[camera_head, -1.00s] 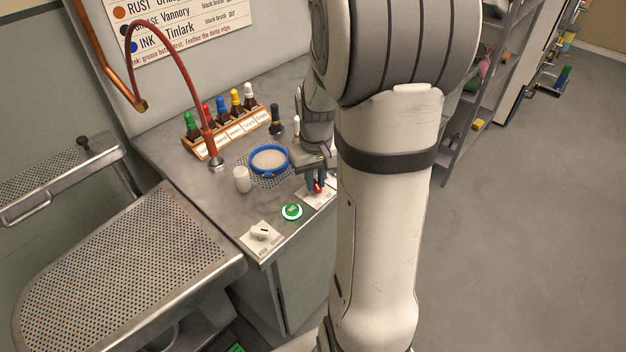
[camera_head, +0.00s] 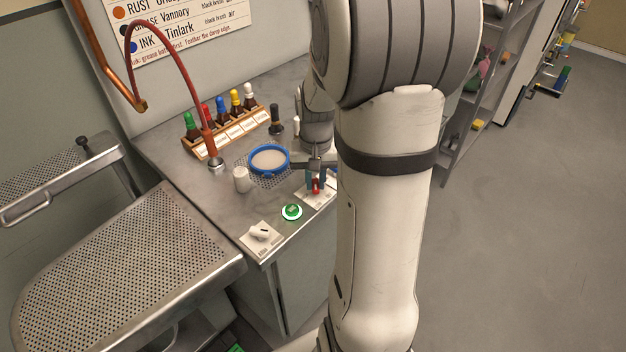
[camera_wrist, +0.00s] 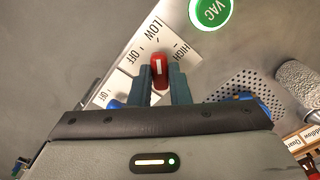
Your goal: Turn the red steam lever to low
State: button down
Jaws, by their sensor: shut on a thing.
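The red steam lever (camera_wrist: 159,72) stands on a white label plate (camera_wrist: 150,45) marked LOW, OFF and HIGH. My gripper (camera_wrist: 160,84) is shut on the lever, with one blue-grey finger on each side of it. In the wrist view the lever's white line runs nearly up and down the picture, and the LOW word lies above it. I cannot tell exactly which mark the lever points at. In the head view the red lever (camera_head: 316,187) shows between the fingers near the bench's right edge, and my arm hides part of its plate.
A green VAC button (camera_head: 292,212) and a white knob (camera_head: 260,231) on a plate stand nearby on the bench. A blue-rimmed round dish (camera_head: 269,160), a white cup (camera_head: 242,179), and a rack of bottles (camera_head: 226,132) with coloured caps stand further back.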

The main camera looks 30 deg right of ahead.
aim_at(316, 185)
jog(key=shift+s+f, duration=0.15)
jog(key=shift+s, duration=0.1)
jog(key=c, duration=1.4)
grip_release()
jog(key=shift+w, duration=0.1)
jog(key=shift+o, duration=0.2)
jog(key=shift+r, duration=0.25)
notch_tip(316, 185, up, 8)
jog(key=shift+f, duration=0.2)
jog(key=s+a+r+n+t, duration=0.1)
jog(key=s+a+n, duration=0.1)
jog(key=s+a, duration=0.4)
jog(key=s+a+r+n+t+p, duration=0.1)
jog(key=s+a+r+n, duration=0.1)
jog(key=s+a, duration=0.4)
jog(key=shift+s+a+r+n+t+p, duration=0.2)
jog(key=shift+a+r+n+t+p, duration=0.1)
jog(key=shift+n, duration=0.2)
